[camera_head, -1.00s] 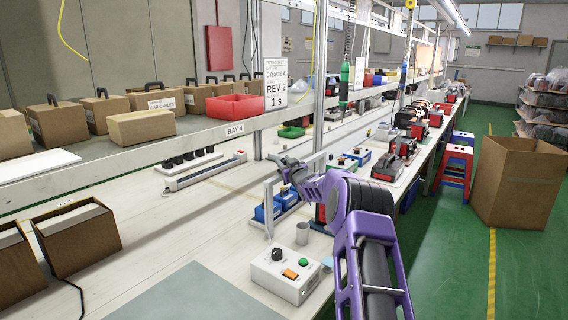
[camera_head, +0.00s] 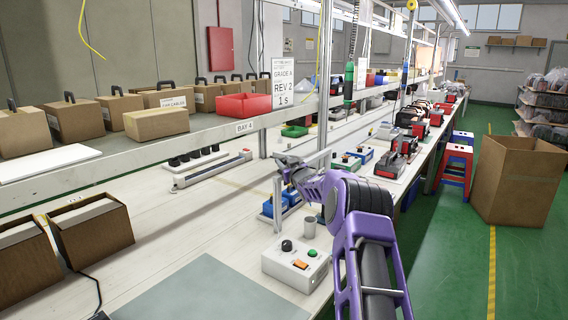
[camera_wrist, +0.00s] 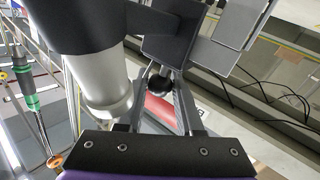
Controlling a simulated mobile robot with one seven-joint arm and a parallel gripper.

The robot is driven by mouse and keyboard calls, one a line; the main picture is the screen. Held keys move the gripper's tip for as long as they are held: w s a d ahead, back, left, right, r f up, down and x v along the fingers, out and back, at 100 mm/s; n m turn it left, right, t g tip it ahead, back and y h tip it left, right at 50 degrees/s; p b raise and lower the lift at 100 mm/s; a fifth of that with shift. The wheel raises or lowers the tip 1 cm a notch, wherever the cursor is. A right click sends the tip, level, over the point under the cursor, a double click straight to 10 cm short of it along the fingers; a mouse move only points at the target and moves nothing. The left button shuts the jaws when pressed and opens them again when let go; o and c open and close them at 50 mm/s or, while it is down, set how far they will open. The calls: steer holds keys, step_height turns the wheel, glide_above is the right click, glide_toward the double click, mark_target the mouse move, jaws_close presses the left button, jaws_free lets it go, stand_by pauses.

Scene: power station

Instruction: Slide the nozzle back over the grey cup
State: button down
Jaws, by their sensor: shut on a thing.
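The grey cup (camera_head: 309,227) stands upright on the bench behind a white control box. A pale upright frame (camera_head: 278,206) with a top rail stands beside it, to the left. My gripper (camera_head: 284,161) is at the height of that rail, above and left of the cup. In the wrist view my gripper (camera_wrist: 160,80) is shut on a small dark part that looks to belong to the nozzle. The nozzle is too small to make out in the head view. A large dark cylinder with a pale lower part (camera_wrist: 108,98) fills the left of the wrist view; I cannot tell which part it is.
The white control box (camera_head: 295,268) with a black knob and green and orange buttons is in front of the cup. Blue boxes (camera_head: 275,205) sit behind the frame. A grey mat (camera_head: 205,295) lies at the front.

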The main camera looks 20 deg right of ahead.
steer(key=shift+a+f, duration=0.15)
steer(key=shift+f, duration=0.1)
steer(key=c, duration=0.9)
jaws_free()
steer(key=o, duration=0.3)
steer(key=shift+s+r, duration=0.15)
steer(key=shift+r, duration=0.05)
steer(key=shift+o, duration=0.2)
steer(key=shift+s, duration=0.1)
steer(key=s, duration=1.7)
steer(key=shift+a, duration=0.1)
